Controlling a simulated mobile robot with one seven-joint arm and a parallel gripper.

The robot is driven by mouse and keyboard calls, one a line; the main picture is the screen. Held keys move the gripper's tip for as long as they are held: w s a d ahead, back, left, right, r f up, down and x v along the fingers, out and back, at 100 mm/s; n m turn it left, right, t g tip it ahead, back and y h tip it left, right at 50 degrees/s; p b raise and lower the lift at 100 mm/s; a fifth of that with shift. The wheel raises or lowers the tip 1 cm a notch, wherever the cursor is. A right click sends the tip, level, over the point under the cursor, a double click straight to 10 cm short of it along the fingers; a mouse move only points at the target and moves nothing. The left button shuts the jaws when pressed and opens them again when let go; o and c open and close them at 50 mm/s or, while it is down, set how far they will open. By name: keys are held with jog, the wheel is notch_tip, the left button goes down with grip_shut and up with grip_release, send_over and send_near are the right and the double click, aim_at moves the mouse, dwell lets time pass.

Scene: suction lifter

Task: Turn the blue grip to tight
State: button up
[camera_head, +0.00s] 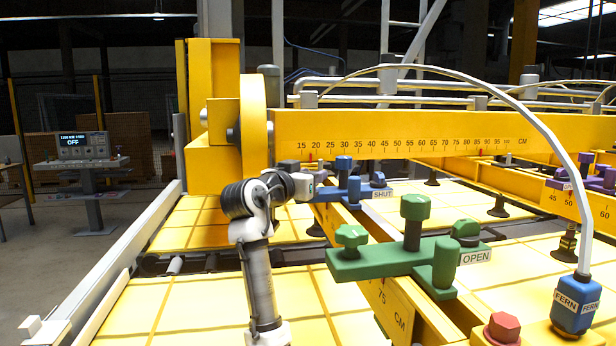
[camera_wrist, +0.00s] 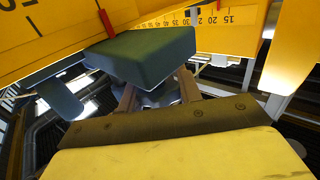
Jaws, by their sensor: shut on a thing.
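The blue fitting (camera_head: 344,180) sits on the yellow beam near the middle of the head view, with several blue knobs and a label reading SHUT. My gripper (camera_head: 311,184) reaches it from the left, and its fingertips are hard to make out there. In the wrist view, my gripper (camera_wrist: 157,88) has its two fingers shut on a dark blue block, the blue grip (camera_wrist: 145,55). The fingertips are partly hidden by the block. No tight or loose mark is readable on the grip.
A green fitting (camera_head: 385,262) labelled OPEN stands on the beam nearer to me. A blue FERN plug (camera_head: 575,305) on a white hose and a red knob (camera_head: 503,327) are at the lower right. A scaled yellow crossbeam (camera_head: 400,131) runs behind. Yellow panels (camera_head: 190,300) lie below.

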jog(key=m+g+h, duration=0.5)
jog(key=g+h, duration=0.1)
jog(key=shift+s+d+r+m, duration=0.15)
jog(key=shift+s+d+m, duration=0.1)
jog(key=shift+m, duration=0.15)
jog(key=shift+s+m+g+h, duration=0.15)
jog(key=shift+m+g+h, duration=0.45)
jog(key=shift+m+g, duration=0.65)
jog(key=shift+s+m+g+h, duration=0.15)
jog(key=shift+m+g+h, duration=0.5)
jog(key=shift+g, duration=1.1)
jog(key=shift+s+d+m+g, duration=0.1)
jog(key=shift+m+g, duration=1)
jog(key=shift+g, duration=0.6)
jog(key=o, duration=1)
jog(key=shift+f+n+t, duration=0.2)
jog(key=shift+n+t, duration=0.6)
jog(key=shift+t, duration=0.5)
